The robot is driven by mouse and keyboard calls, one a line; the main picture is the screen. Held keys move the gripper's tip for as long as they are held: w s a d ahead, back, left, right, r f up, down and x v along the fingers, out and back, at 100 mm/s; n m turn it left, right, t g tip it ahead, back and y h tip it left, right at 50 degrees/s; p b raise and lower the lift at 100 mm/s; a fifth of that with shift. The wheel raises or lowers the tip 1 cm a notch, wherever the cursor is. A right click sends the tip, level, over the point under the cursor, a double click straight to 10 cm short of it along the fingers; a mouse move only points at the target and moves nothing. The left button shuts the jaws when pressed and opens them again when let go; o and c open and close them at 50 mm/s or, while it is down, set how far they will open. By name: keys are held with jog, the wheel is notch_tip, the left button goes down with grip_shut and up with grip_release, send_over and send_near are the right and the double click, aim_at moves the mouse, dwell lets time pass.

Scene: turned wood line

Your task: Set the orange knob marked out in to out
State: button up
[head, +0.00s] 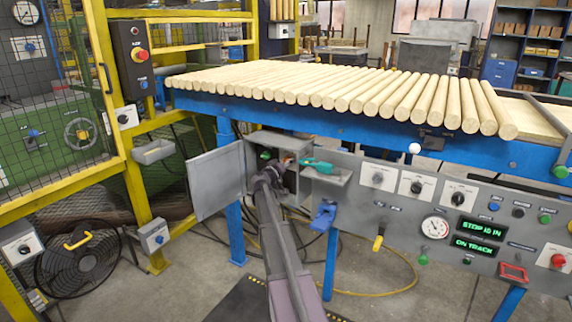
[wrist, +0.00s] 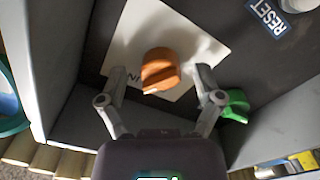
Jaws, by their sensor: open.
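The orange knob (wrist: 160,68) sits on a white plate (wrist: 205,47) inside an open grey box. In the wrist view, part of a label with the letters I and N shows at the knob's left; other lettering is hidden. My gripper (wrist: 161,78) is open, with one finger on each side of the knob. I cannot tell whether the fingers touch it. In the head view, my gripper (head: 270,178) reaches into the box, and the orange knob (head: 289,158) is partly hidden. A panel display (head: 481,228) reads "STOP IS IN".
A green knob (wrist: 236,106) is close to the right finger. A RESET label (wrist: 266,17) is at top right. The box door (head: 215,182) hangs open at left. A teal object (head: 318,166) lies on the shelf at right. Wooden rods (head: 350,88) lie above.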

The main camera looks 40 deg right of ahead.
jog(key=c, duration=1.2)
jog(key=shift+o, duration=0.2)
jog(key=shift+a, duration=0.15)
jog(key=shift+n, duration=0.3)
jog(key=n, duration=0.4)
jog(key=shift+d+n, duration=0.2)
jog(key=shift+n, duration=0.2)
jog(key=n, duration=0.6)
jog(key=shift+r+n, duration=0.1)
jog(key=shift+n, duration=0.2)
